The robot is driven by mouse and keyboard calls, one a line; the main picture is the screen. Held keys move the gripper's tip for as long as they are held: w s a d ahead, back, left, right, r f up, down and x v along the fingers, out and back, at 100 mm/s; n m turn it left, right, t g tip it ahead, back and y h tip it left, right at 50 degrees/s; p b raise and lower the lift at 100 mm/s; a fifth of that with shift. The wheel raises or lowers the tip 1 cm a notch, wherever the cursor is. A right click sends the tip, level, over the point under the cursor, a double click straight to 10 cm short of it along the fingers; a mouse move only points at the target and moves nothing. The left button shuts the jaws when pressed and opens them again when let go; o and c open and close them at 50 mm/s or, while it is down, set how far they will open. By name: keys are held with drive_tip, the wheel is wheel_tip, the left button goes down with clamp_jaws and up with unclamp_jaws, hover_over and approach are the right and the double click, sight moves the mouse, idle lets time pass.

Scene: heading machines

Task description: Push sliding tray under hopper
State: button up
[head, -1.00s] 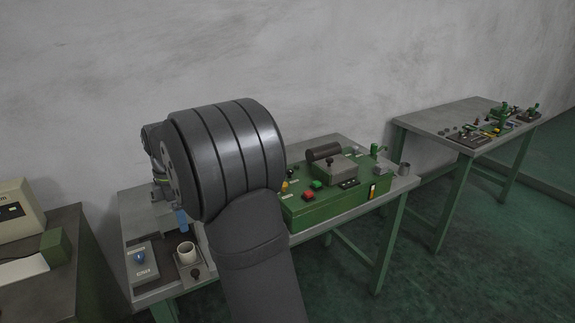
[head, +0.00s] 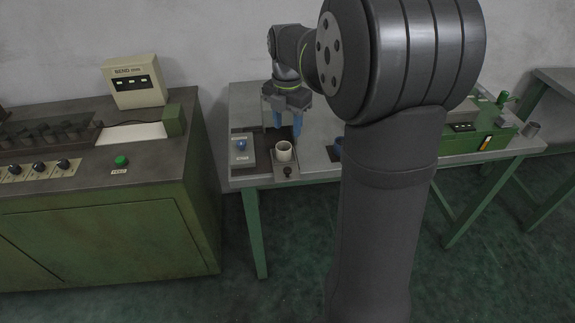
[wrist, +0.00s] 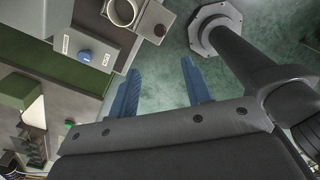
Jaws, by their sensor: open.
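The sliding tray (head: 280,177) is a small grey plate at the front left of the grey table. A white cup (head: 284,152) stands on it and a dark round knob (head: 287,171) is at its front. The tray also shows at the top of the wrist view (wrist: 157,14), with the cup (wrist: 122,11). My gripper (head: 287,133) has blue fingers spread apart and empty, above the table just behind the cup in the head view. In the wrist view my gripper (wrist: 160,85) has open floor between its fingers. I cannot make out a hopper.
A grey box with a blue knob (head: 241,145) sits left of the tray. A green cabinet (head: 100,220) stands further left. A green machine (head: 472,141) is on the right, partly hidden by my arm.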

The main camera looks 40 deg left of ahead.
sight(287, 169)
wheel_tip(287, 169, down, 16)
drive_tip(key=shift+r, duration=0.2)
drive_tip(key=shift+w, duration=0.1)
clamp_jaws()
